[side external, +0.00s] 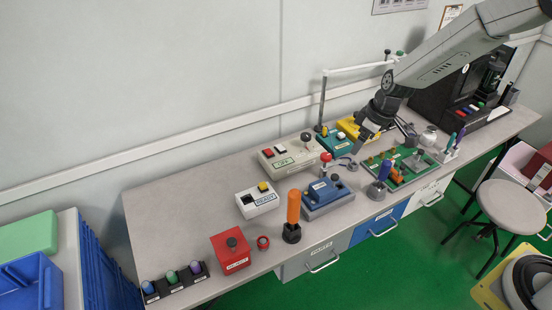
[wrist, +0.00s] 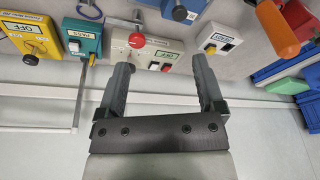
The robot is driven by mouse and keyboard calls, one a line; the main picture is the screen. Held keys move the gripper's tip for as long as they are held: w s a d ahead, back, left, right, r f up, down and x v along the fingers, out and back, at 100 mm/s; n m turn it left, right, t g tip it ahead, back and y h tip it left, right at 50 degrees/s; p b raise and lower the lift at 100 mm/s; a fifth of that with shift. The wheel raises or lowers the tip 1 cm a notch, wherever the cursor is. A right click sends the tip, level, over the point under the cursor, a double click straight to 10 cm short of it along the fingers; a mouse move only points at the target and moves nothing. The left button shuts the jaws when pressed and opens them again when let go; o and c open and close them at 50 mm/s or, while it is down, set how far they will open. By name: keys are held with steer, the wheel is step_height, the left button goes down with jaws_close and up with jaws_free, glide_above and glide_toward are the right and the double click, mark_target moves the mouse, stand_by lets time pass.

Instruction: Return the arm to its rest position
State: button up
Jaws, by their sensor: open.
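My arm reaches in from the upper right of the side external view. My gripper (side external: 366,134) hangs over the back part of the bench, above the testers and near the yellow box. In the wrist view my gripper (wrist: 164,82) shows two dark fingers spread wide apart with nothing between them. Beyond the fingertips lies the beige tester box (wrist: 150,52) with red and white switches. The gripper appears clear of the boxes.
The bench (side external: 160,210) carries a red box (side external: 230,250), a white tester (side external: 257,200), a blue tester (side external: 327,197), an orange-handled tool (side external: 293,210) and a green board (side external: 405,167). A lamp-like post (side external: 322,100) stands behind. Bare bench lies at the left.

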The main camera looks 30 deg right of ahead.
steer(key=s+a+r+m, duration=0.1)
steer(key=s+r+m, duration=0.1)
steer(key=s, duration=0.7)
steer(key=s+a+r+m+h, duration=0.1)
steer(key=s+r+m, duration=0.1)
steer(key=s, duration=0.7)
steer(key=shift+s+m+h, duration=0.3)
steer(key=shift+s+m, duration=0.05)
steer(key=shift+m, duration=0.35)
